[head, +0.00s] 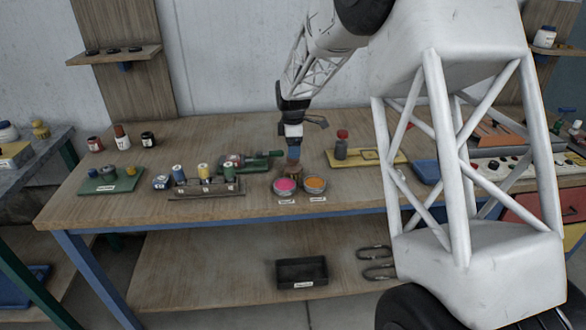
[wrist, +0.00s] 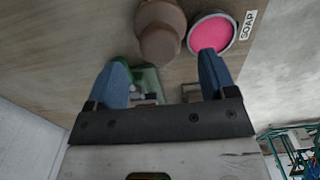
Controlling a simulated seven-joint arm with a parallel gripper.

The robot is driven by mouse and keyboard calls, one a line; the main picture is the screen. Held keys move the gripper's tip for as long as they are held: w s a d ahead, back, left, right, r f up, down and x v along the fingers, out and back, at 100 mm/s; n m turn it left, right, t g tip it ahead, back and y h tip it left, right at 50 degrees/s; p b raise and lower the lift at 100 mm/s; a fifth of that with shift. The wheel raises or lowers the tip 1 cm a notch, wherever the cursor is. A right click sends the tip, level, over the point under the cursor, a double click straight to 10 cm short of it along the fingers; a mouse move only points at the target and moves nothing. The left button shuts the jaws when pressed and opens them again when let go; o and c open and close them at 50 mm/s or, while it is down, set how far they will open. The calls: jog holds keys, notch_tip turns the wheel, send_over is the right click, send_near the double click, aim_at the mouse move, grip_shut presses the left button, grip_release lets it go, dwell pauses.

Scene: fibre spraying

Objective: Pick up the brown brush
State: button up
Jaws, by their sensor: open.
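The brown brush (head: 294,170) stands on the wooden table behind two small bowls, and its lower part is partly hidden by them in the head view. In the wrist view, the brush (wrist: 160,32) shows as a rounded brown shape just beyond the fingertips, roughly centred between them. My gripper (head: 293,153) points down right above the brush. In the wrist view, its two blue fingers (wrist: 161,72) are wide apart with nothing held. I cannot tell the exact gap between fingertips and brush.
A bowl of pink stuff (head: 285,186), labelled soap, sits close by; it also shows beside a fingertip in the wrist view (wrist: 211,33). An orange bowl (head: 314,185) is right of it. A green tool (head: 250,160) lies left; a yellow tray (head: 367,157) lies right.

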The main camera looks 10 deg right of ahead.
aim_at(293, 160)
jog(key=shift+f, duration=0.35)
jog(key=shift+f, duration=0.15)
jog(key=shift+d+f, duration=0.1)
jog(key=shift+f, duration=2.35)
jog(key=shift+c, duration=0.3)
jog(key=c, duration=1)
jog(key=shift+r, duration=0.1)
